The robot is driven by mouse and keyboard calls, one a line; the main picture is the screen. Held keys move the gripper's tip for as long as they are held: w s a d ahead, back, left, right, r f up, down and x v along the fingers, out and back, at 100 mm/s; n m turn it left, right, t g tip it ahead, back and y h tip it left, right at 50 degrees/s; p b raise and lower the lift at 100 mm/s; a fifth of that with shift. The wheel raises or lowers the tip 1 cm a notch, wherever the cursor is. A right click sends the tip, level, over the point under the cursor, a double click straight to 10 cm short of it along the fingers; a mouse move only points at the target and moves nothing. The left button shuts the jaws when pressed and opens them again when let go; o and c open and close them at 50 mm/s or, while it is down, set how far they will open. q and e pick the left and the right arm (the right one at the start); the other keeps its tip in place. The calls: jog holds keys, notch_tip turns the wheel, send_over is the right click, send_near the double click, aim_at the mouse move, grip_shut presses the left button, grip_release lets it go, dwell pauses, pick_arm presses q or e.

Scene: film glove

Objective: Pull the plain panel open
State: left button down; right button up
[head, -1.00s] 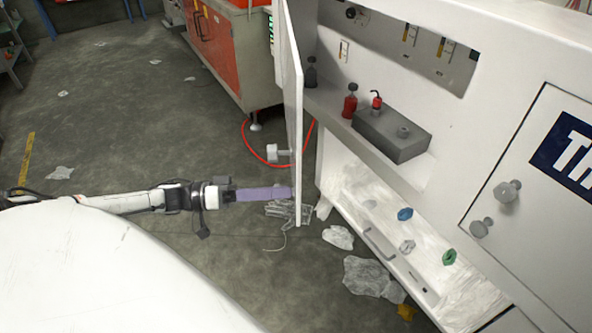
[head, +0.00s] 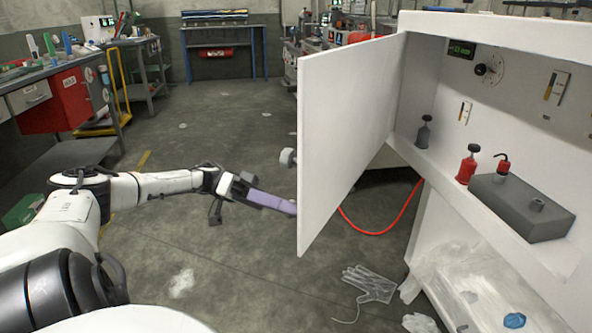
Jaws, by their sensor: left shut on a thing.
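The plain panel (head: 345,130) is a white door on the right-hand white cabinet. It stands swung out from the cabinet front, with the cabinet's inside showing to its right. A pale grey knob (head: 287,157) sticks out past its left edge. My left gripper (head: 288,207), with purple fingers, reaches in from the left and is shut on the panel at its lower left edge. The fingertips meet that edge, and the exact part held is hidden. My right gripper is not in view.
Inside the cabinet are a grey box (head: 520,208), a red bottle (head: 467,165) and a dark bottle (head: 423,133). A clear glove (head: 369,283) lies on the floor below the panel. A red hose (head: 390,226) curves behind it. Floor left of the panel is mostly clear.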

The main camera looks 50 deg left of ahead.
pick_arm(q)
jog(key=shift+s+a, duration=0.1)
jog(key=shift+a, duration=0.15)
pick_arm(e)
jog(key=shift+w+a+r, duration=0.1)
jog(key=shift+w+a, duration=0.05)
pick_arm(q)
jog(key=c, duration=1.4)
grip_release()
jog(key=shift+o, duration=0.2)
jog(key=b+v, duration=0.6)
jog(key=v, duration=0.4)
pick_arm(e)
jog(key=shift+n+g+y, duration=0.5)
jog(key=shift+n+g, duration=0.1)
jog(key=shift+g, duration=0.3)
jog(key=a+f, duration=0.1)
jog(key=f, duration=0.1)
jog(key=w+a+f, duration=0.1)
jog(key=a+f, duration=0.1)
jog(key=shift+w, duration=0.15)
